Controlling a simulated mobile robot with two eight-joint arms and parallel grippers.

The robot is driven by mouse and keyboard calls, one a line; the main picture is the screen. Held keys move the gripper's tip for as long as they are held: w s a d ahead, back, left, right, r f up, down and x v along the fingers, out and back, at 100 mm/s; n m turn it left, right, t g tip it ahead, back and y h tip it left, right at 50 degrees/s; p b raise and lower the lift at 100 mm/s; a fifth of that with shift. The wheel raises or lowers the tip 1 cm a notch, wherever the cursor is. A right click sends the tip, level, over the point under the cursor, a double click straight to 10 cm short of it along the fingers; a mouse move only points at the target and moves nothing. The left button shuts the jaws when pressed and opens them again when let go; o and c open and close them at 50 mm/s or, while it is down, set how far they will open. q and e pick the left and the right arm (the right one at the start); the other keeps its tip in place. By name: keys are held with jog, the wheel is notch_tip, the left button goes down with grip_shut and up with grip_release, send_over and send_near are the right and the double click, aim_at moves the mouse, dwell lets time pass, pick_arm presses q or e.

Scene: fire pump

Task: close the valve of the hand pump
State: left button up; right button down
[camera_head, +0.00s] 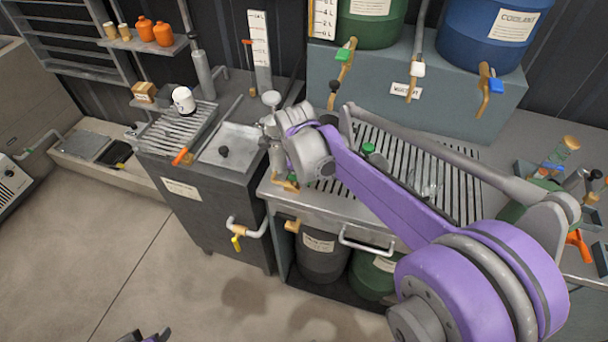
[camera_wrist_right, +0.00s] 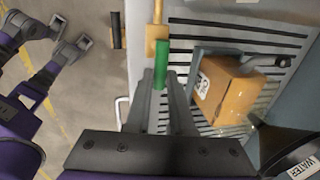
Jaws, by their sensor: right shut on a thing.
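My right arm crosses the head view from the lower right, its gripper end (camera_head: 275,140) at the left end of the grated bench. In the right wrist view my right gripper (camera_wrist_right: 162,88) is shut on a green valve handle (camera_wrist_right: 163,65). The handle lies in line with a brass fitting (camera_wrist_right: 157,30) just beyond the fingertips. A metal upright (camera_head: 271,100), perhaps part of the hand pump, stands beside the gripper. My left gripper (camera_wrist_right: 72,42) is empty at the left of the wrist view, its fingers apart.
A cardboard box (camera_wrist_right: 228,90) sits on the grating beside the right gripper. Drums with colour-handled taps (camera_head: 343,55) stand behind the bench. The floor (camera_head: 90,270) at front left is clear.

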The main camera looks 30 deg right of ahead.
jog(key=c, duration=0.8)
grip_release()
jog(key=r, duration=0.3)
jog(key=s+a+r, duration=0.1)
jog(key=r, duration=0.6)
jog(key=shift+s+a+r+p, duration=0.15)
jog(key=shift+a+r+p, duration=0.15)
jog(key=shift+a+p, duration=0.1)
